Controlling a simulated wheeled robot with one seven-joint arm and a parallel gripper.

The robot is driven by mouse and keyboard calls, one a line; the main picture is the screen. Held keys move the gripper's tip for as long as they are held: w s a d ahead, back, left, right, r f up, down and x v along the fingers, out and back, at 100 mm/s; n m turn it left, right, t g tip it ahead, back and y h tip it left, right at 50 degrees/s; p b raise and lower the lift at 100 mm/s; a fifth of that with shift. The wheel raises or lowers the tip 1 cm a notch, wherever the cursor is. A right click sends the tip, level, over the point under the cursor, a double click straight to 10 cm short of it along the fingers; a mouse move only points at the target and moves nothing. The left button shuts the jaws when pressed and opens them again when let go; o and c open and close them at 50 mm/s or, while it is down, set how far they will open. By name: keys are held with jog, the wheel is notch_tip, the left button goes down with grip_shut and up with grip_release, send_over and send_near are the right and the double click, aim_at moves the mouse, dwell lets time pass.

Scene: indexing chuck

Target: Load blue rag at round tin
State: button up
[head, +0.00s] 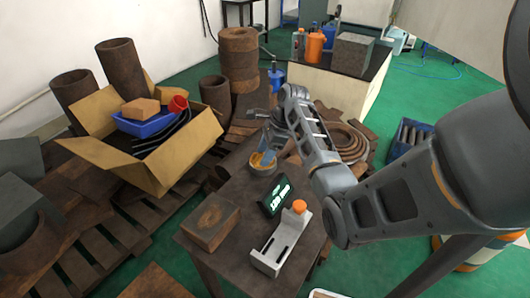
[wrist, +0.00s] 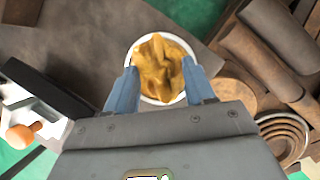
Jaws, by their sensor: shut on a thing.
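A crumpled mustard-yellow rag (wrist: 158,68) sits between the fingers of my gripper (wrist: 160,90) in the wrist view. It also shows as a small yellow patch in the head view (head: 262,160). No blue rag is plain to see; the finger tips are blue. A round tin with a white rim (wrist: 129,58) lies directly behind the rag in the wrist view. In the head view the tin (head: 262,171) stands on the dark table, below my gripper (head: 265,150). My gripper is shut on the rag at the tin's mouth. Whether the rag touches the tin's bottom is hidden.
On the table (head: 232,262) are a wooden block (head: 210,222), a black display (head: 276,196) and a grey fixture with an orange knob (head: 283,240). A cardboard box (head: 190,160) stands left, and coiled rings (head: 348,140) lie to the right behind my arm.

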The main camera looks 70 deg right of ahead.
jog(key=shift+a+f, duration=0.1)
jog(key=shift+f, duration=0.1)
notch_tip(320, 180, up, 6)
jog(key=p, duration=0.6)
jog(key=shift+f, duration=0.25)
jog(key=shift+r+p, duration=0.85)
jog(key=shift+r, duration=0.05)
